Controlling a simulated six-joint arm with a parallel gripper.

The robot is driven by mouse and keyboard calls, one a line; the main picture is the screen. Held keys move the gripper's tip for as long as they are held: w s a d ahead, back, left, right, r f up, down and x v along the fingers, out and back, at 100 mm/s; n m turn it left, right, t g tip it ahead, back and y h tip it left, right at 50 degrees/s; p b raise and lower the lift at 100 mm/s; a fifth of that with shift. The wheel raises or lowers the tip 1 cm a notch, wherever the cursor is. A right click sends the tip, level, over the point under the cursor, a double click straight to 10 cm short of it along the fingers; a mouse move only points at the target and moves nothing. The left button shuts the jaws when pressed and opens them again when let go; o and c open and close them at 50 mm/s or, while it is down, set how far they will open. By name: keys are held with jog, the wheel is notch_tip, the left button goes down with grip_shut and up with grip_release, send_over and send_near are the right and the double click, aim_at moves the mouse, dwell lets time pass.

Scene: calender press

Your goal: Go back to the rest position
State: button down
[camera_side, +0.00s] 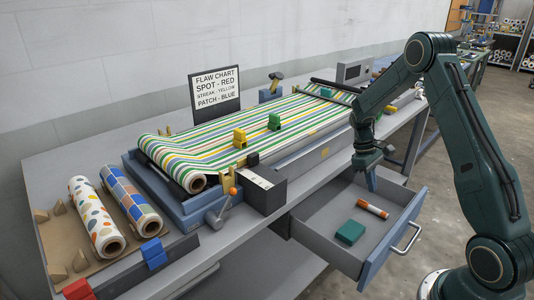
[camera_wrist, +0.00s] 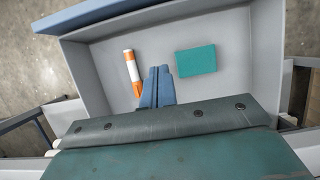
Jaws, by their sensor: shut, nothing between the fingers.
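My gripper (camera_side: 371,185) is over the open drawer (camera_side: 335,208), pointing down, with its blue fingers together and nothing between them. In the wrist view the closed fingers (camera_wrist: 159,72) show between an orange and white tube (camera_wrist: 131,70) and a teal block (camera_wrist: 196,60), both lying in the drawer. In the side view the tube (camera_side: 372,208) and the block (camera_side: 350,232) lie apart from each other. The fingers look clear of both, but their height above the drawer floor is hard to tell.
The drawer juts out from the bench (camera_side: 290,180) below the striped fabric press. A flaw chart (camera_side: 216,88) stands behind. Patterned rolls (camera_side: 97,215) lie at left.

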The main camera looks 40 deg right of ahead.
jog(key=s+a+r+t+h, duration=0.1)
jog(key=a+r+t, duration=0.1)
jog(key=a+r, duration=0.55)
jog(key=a+r+t, duration=0.2)
jog(key=a+r, duration=0.3)
jog(key=r, duration=0.5)
jog(key=s+a+r+t, duration=0.3)
jog(key=s+a, duration=0.3)
jog(key=s, duration=0.1)
jog(key=s+a+r+t+y, duration=0.1)
jog(key=s+a+r+t, duration=0.1)
jog(key=s+a+r, duration=0.2)
jog(key=s+a, duration=0.3)
jog(key=shift+s+a+t, duration=0.2)
jog(key=shift+s+t, duration=0.05)
jog(key=shift+t, duration=0.15)
